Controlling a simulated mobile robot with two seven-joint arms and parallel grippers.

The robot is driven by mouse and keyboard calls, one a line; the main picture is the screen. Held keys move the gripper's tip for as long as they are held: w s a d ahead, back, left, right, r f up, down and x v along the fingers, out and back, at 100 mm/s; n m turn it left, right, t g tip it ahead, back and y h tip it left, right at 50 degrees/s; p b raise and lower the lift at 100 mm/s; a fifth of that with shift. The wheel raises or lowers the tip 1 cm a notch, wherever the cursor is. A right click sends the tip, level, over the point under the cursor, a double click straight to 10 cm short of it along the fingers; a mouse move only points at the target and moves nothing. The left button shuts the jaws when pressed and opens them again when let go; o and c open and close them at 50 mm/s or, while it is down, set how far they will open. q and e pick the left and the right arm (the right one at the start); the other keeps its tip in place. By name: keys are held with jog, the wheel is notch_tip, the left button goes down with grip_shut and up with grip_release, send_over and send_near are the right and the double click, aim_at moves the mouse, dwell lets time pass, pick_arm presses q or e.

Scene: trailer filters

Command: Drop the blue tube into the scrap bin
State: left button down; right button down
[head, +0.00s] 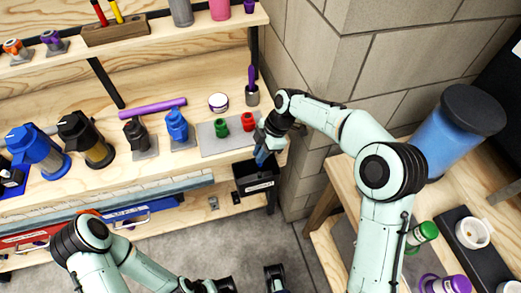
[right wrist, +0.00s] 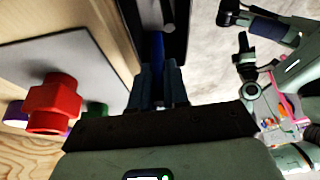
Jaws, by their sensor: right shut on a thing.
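My right gripper (head: 262,155) is shut on the blue tube, directly over the black scrap bin (head: 255,187), which hangs at the right end of the bench front with a white label. In the right wrist view, the blue tube (right wrist: 158,48) sticks out between the fingers (right wrist: 160,88) and points into the dark bin opening (right wrist: 181,28). The tube's far end is hard to make out. My left arm comes in low at the left of the head view; its jaws are too unclear to read.
A grey mat with a red fitting (head: 248,121) and a green fitting (head: 221,127) lies beside the bin. A stone wall (head: 310,60) rises behind; a second bench (head: 340,185) is right.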

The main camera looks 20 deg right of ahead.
jog(key=c, duration=1)
grip_release()
jog(key=shift+c, duration=0.2)
notch_tip(320, 180, up, 20)
jog(key=p, duration=0.3)
jog(key=shift+p, duration=0.4)
